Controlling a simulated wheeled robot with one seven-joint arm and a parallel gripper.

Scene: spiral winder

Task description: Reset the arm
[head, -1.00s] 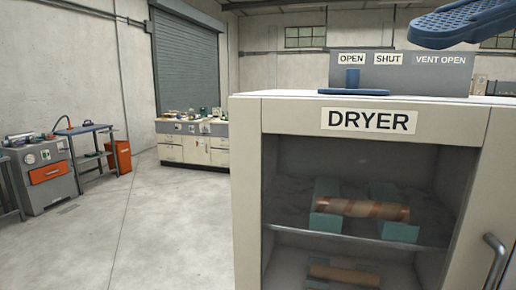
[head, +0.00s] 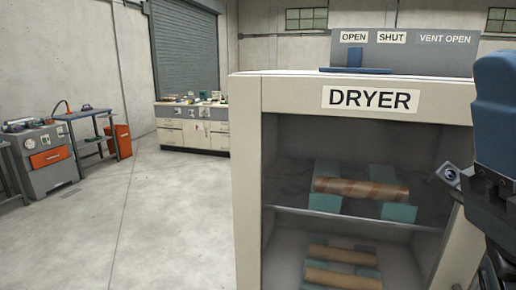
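My gripper (head: 496,115) shows only in part at the right edge, in front of the dryer's right side. I see a rounded blue part above a dark mount with a small camera-like piece (head: 448,174). The rest is cut off by the frame, so its opening is hidden. I see nothing held in the visible part. The pale dryer (head: 247,180) fills the centre right. A wrapped tube (head: 360,190) lies across teal supports (head: 324,200) on its upper shelf. Two brown tubes (head: 342,255) lie on the lower level.
A drawer bench (head: 180,132) stands before a grey shutter. A grey machine (head: 45,165) and blue table (head: 88,114) are at left. Floor (head: 160,225) left of the dryer is clear.

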